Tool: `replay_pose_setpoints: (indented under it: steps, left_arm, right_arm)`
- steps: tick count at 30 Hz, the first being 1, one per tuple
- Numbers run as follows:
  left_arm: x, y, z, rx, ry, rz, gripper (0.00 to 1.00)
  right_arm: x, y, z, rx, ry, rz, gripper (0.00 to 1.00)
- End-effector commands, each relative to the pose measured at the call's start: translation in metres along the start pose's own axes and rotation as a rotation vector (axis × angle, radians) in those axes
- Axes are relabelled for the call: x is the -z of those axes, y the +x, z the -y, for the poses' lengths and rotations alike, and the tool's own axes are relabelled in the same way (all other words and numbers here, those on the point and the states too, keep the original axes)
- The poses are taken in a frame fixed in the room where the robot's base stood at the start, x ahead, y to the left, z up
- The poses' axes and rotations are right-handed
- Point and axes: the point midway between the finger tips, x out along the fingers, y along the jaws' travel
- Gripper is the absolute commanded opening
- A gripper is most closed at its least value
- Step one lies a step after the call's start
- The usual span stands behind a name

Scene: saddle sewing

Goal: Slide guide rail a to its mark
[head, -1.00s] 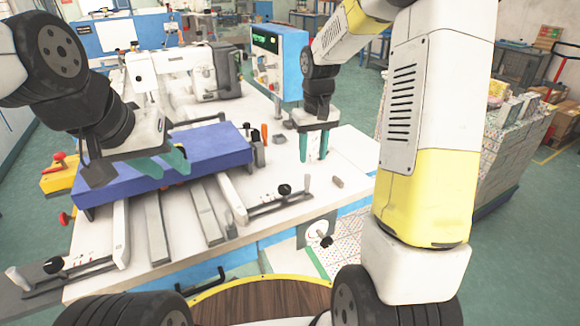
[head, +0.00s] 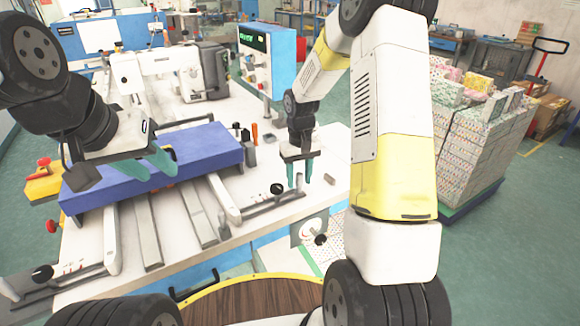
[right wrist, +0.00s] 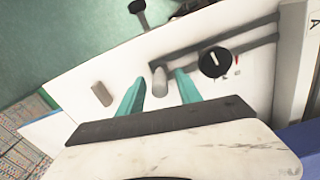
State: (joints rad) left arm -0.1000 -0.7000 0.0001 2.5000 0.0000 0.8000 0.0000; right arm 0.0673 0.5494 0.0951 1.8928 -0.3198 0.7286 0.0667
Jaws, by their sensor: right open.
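Two white guide rails stand on the table front in the head view, a left one (head: 112,238) and a right one (head: 222,198); I cannot tell which is a. The right one has a dark slotted track with a black knob (head: 277,188) and a grey post. In the right wrist view the post (right wrist: 159,80) stands between the fingertips of my right gripper (right wrist: 160,84), which is open. Small red marks (right wrist: 237,62) lie beside the knob. My right gripper (head: 300,180) is low at the track's right end. My left gripper (head: 158,165) is open over the blue board (head: 205,150).
Two grey strips (head: 148,232) lie between the rails. A sewing machine (head: 150,75) and a blue control box (head: 267,55) stand behind. A small brown block (head: 330,178) lies just right of my right gripper. A stacked pallet (head: 470,130) is at the right.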

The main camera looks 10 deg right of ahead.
Motion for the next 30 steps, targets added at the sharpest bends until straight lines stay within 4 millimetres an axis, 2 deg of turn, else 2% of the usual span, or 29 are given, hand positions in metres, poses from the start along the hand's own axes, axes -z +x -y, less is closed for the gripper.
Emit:
replay_pose_setpoints:
  steps: [4,10,17,24,30]
  left_arm:
    - [0.000,0.000,0.000,0.000,0.000,0.000,0.36]
    - [0.000,0.000,0.000,0.000,0.000,0.000,0.36]
    - [0.000,0.000,0.000,0.000,0.000,0.000,0.36]
    - [0.000,0.000,0.000,0.000,0.000,0.000,0.36]
    - [0.000,0.000,0.000,0.000,0.000,0.000,0.36]
  right_arm:
    - [0.000,0.000,0.000,0.000,0.000,0.000,0.40]
    - [0.000,0.000,0.000,0.000,0.000,0.000,0.00]
    - [0.000,0.000,-0.002,0.000,0.000,0.000,0.00]
    - [0.004,0.000,-0.026,-0.001,0.003,0.000,0.00]
    - [0.004,0.000,-0.025,-0.001,0.000,0.000,0.00]
